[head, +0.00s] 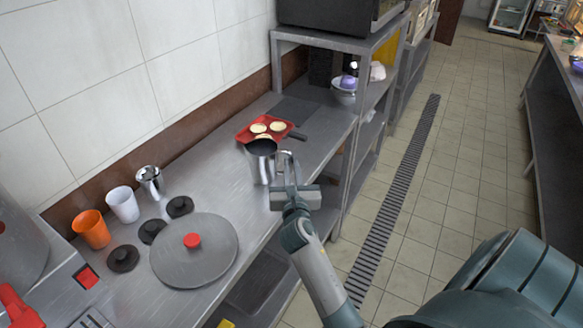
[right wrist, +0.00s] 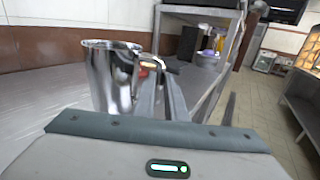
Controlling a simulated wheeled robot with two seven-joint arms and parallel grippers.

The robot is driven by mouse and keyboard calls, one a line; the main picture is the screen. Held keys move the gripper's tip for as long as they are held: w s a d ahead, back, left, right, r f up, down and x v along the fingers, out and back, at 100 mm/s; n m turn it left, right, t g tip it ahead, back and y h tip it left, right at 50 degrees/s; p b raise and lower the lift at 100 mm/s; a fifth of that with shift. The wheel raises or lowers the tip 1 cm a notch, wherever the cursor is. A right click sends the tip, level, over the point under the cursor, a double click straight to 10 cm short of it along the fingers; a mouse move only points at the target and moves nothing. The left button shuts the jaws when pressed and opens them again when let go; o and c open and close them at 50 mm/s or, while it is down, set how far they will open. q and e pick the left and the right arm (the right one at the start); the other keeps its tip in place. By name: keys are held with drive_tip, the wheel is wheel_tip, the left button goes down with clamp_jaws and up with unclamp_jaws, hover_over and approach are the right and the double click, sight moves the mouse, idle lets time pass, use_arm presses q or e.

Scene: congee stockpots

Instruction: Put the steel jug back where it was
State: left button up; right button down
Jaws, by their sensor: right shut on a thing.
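The steel jug (head: 262,168) is upright over the steel counter, in front of a red tray, and its inside looks dark. My right gripper (head: 288,168) is on the jug's right side, shut on its handle. In the right wrist view the shiny jug (right wrist: 112,78) stands left of the gripper fingers (right wrist: 166,98), its rim to the top. The fingers partly hide the handle. I cannot tell whether the jug's base touches the counter (head: 205,195). My left gripper is not in view.
The red tray (head: 244,136) holds round pale pieces. A steel cup (head: 150,181), white cup (head: 123,204) and orange cup (head: 91,229) stand near the wall. A large lid (head: 205,262) and several black discs (head: 180,206) lie nearer. A shelf post (head: 349,165) rises to the right.

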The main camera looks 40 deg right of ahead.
drive_tip(key=shift+f, duration=0.1)
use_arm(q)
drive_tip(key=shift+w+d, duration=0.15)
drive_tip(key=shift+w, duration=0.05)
use_arm(e)
drive_tip(key=c, duration=1.8)
unclamp_jaws()
drive_tip(key=shift+s+a, duration=0.15)
drive_tip(key=shift+s, duration=0.05)
use_arm(q)
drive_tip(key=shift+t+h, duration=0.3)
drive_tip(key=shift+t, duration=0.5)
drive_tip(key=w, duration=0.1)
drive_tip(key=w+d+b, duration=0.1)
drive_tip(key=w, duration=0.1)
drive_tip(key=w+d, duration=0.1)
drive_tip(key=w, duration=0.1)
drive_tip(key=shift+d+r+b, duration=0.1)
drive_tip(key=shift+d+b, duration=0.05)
drive_tip(key=shift+b, duration=0.25)
use_arm(e)
drive_tip(key=v, duration=1.1)
drive_tip(key=shift+s, duration=0.2)
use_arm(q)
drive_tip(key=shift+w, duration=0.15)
use_arm(e)
drive_tip(key=shift+a, duration=0.1)
